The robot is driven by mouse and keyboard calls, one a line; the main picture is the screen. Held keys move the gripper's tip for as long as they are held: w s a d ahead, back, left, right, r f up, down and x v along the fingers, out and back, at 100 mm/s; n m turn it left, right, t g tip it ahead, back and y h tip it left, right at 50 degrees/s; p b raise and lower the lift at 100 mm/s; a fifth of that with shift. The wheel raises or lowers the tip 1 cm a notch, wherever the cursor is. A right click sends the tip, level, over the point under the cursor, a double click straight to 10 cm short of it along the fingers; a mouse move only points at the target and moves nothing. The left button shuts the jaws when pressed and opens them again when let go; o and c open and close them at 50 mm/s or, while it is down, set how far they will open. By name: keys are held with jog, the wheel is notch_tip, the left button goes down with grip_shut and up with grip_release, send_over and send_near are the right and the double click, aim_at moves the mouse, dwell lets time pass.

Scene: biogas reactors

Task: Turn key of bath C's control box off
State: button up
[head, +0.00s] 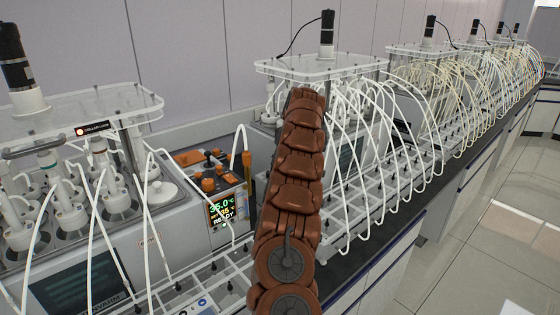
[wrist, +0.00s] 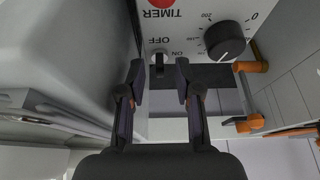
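In the wrist view, a light control panel (wrist: 192,15) shows upside down, with the words TIMER, OFF and ON. Below the OFF and ON words is a small key switch (wrist: 158,58) with a dark key. A round black dial (wrist: 225,40) with a number scale is to its right. My gripper (wrist: 160,74) is open, its two dark fingertips apart on either side of the key. I cannot tell whether they touch it, or which way the key is set. In the head view my brown arm hides the gripper and this panel. No letter C is readable.
In the head view, a bath unit with a lit display (head: 224,209) reading 35.0 and READY stands left of my arm. White tubes (head: 350,165) arch over wire racks to the right. The floor (head: 480,250) at right is clear. Orange fittings (wrist: 250,124) are right of my gripper.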

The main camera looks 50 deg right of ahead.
jog(key=v, duration=1.2)
jog(key=shift+s, duration=0.1)
dwell(0.7)
